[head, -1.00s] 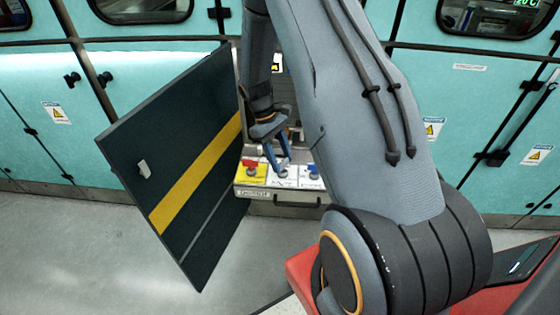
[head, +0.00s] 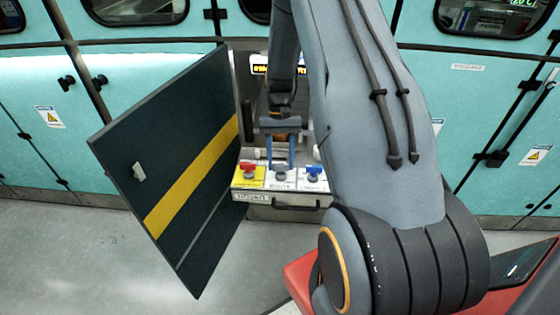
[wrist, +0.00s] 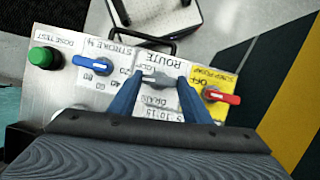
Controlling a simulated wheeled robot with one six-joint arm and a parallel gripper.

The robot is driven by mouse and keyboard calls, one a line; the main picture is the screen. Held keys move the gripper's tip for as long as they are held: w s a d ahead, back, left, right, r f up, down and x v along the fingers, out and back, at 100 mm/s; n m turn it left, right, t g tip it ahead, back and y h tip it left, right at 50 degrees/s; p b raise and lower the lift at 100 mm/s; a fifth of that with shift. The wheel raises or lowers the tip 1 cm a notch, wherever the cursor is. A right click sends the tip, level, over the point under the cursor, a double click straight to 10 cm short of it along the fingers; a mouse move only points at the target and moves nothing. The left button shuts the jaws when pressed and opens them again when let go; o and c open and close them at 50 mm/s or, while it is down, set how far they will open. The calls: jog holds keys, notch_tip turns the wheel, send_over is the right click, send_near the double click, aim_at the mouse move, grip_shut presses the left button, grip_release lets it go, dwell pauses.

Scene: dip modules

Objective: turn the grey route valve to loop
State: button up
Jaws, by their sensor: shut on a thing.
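The grey route valve (wrist: 158,78) shows in the wrist view on a white plate labelled ROUTE (wrist: 160,58), with DRAIN lettering on the near side. Its handle lies roughly crosswise between my two blue fingertips. My gripper (wrist: 161,80) is shut on this handle. In the head view my gripper (head: 281,166) points down at the grey valve (head: 280,174), the middle one of three on the panel front. The fingers partly cover the valve there. I cannot read its pointed setting for certain.
A green button (wrist: 41,57) is beyond the blue valve. The open dark door (head: 185,170) with a yellow stripe stands left of the panel.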

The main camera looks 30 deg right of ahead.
jog(key=shift+m, duration=0.5)
dwell(0.3)
jog(key=o, duration=1)
jog(key=shift+o, duration=0.2)
jog(key=b+v, duration=0.2)
jog(key=v, duration=0.6)
jog(key=shift+d, duration=0.15)
jog(key=shift+s, duration=0.1)
